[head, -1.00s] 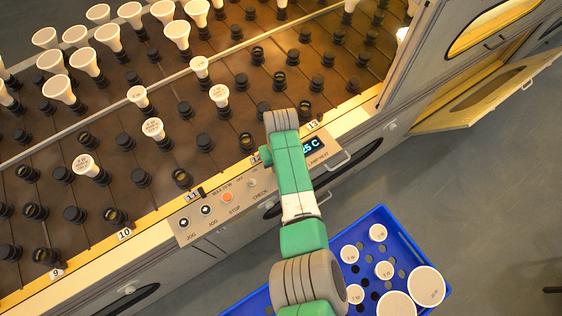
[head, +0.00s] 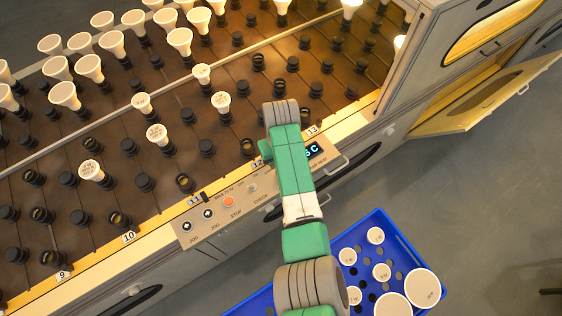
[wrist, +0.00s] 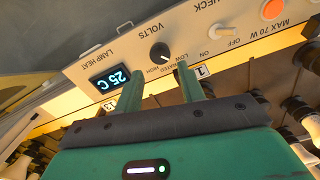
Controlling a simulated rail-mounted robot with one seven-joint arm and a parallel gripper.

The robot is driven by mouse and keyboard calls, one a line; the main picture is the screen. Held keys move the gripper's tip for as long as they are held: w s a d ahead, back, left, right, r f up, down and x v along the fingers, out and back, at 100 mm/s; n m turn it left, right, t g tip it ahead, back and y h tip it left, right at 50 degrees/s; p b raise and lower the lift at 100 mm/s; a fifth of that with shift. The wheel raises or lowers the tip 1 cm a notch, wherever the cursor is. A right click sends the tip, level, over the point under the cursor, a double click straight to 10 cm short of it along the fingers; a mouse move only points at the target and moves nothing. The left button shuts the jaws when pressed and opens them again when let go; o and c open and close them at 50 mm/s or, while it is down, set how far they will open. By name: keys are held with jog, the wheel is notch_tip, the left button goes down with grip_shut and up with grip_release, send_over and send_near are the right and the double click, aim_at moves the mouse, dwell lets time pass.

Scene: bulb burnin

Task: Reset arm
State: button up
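My gripper shows in the wrist view (wrist: 158,85), its two green fingers apart with nothing seen between them. It is in front of the control panel (wrist: 150,45), whose volts knob (wrist: 160,52) shows between and beyond the fingertips. The lamp heat display (wrist: 109,79) reads 25 C. I cannot tell whether the fingers touch the panel. In the head view my green and grey arm reaches up over the panel (head: 215,215) at the front edge of the burn-in rack, and the arm hides the fingers there.
The rack bed (head: 110,160) holds rows of black sockets, several with white bulbs (head: 90,170). A blue crate (head: 395,240) with white bulbs stands below at the right. An open cabinet door (head: 485,95) sticks out at the right. Grey floor is clear beyond it.

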jog(key=shift+r, duration=0.7)
